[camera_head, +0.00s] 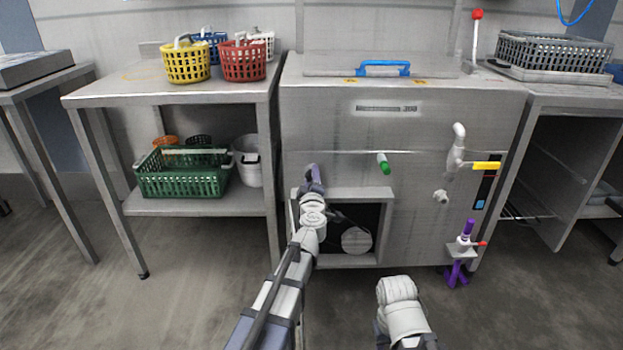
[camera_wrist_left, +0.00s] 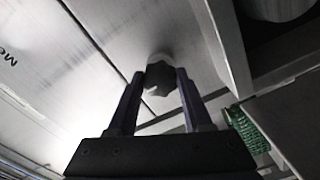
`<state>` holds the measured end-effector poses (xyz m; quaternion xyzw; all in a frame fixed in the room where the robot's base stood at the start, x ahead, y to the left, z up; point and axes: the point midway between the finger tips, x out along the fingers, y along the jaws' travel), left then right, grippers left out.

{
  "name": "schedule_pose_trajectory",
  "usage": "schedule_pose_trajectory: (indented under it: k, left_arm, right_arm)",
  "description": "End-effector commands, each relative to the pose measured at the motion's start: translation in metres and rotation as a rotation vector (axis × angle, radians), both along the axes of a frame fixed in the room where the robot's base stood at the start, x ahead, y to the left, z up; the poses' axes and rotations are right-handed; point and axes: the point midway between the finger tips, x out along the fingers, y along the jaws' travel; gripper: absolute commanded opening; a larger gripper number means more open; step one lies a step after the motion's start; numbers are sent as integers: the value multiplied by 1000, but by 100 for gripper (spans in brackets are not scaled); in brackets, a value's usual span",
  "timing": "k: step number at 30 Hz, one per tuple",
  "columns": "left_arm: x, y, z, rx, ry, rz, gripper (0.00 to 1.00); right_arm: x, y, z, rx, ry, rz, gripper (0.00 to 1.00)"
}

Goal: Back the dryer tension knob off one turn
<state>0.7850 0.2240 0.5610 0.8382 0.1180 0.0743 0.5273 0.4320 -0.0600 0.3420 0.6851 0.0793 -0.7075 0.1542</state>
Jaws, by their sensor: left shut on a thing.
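The tension knob (camera_wrist_left: 159,78) is a dark, lobed knob on a pale round collar, in the upper middle of the left wrist view. My left gripper (camera_wrist_left: 158,84) is shut on it, with one dark finger on each side. In the head view my left gripper (camera_head: 314,178) is at the upper left corner of the open bay in the steel machine (camera_head: 420,130). The knob is hidden there behind my gripper and wrist. Part of my right arm shows at the bottom of the head view, but its gripper does not show.
The open bay (camera_head: 345,192) holds a round pale part (camera_head: 355,240). A table with baskets (camera_head: 110,95) stands left.

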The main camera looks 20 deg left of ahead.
Motion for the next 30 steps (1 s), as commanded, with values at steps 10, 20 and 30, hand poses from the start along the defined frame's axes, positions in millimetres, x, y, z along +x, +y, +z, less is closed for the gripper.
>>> schedule_pose_trajectory:
  k: [10,20,30]
  left_arm:
    - [-1,0,0,1,0,0,71]
    - [-1,0,0,1,0,0,80]
    - [-31,-8,0,1,1,-1,80]
  right_arm:
    - [0,0,0,0,0,0,50]
    - [0,0,0,0,0,0,50]
    - [0,0,0,0,0,0,50]
